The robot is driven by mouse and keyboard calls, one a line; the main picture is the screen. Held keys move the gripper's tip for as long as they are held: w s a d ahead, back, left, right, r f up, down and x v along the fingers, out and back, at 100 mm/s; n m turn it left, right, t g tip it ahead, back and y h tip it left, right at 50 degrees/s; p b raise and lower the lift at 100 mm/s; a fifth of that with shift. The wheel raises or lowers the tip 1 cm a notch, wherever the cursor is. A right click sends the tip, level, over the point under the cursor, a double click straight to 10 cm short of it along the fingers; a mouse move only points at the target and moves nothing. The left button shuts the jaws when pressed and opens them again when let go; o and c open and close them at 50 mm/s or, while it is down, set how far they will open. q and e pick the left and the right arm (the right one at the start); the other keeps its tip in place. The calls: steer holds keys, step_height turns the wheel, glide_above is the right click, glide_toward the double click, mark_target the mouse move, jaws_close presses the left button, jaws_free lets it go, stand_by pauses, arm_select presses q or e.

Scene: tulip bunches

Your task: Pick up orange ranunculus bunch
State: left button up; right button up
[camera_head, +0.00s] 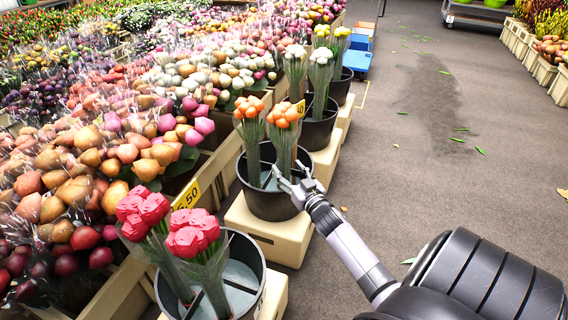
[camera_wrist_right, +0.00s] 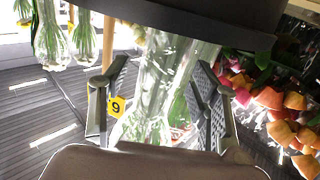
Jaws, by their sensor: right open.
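Two orange ranunculus bunches stand in clear sleeves in a black bucket (camera_head: 268,204). The left orange bunch (camera_head: 249,108) and the right orange bunch (camera_head: 283,114) stand side by side, upright. My right gripper (camera_head: 288,176) is at the bucket's right rim, beside the lower stems of the right bunch. In the right wrist view the open fingers (camera_wrist_right: 160,98) have sleeved stems (camera_wrist_right: 165,85) between them; the blooms are out of that view. Whether the fingers touch the sleeve I cannot tell. My left gripper is not in view.
A nearer black bucket (camera_head: 258,268) holds red bunches (camera_head: 193,232). Farther buckets (camera_head: 318,125) hold white and yellow bunches. Crowded flower crates with a yellow price sign (camera_head: 186,196) line the left. The grey floor (camera_head: 430,150) on the right is mostly clear.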

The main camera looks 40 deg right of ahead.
mark_target(287, 169)
steer(key=b+x, duration=0.1)
steer(key=x, duration=0.2)
steer(key=shift+w+f, duration=0.1)
jaws_close()
stand_by(0.7)
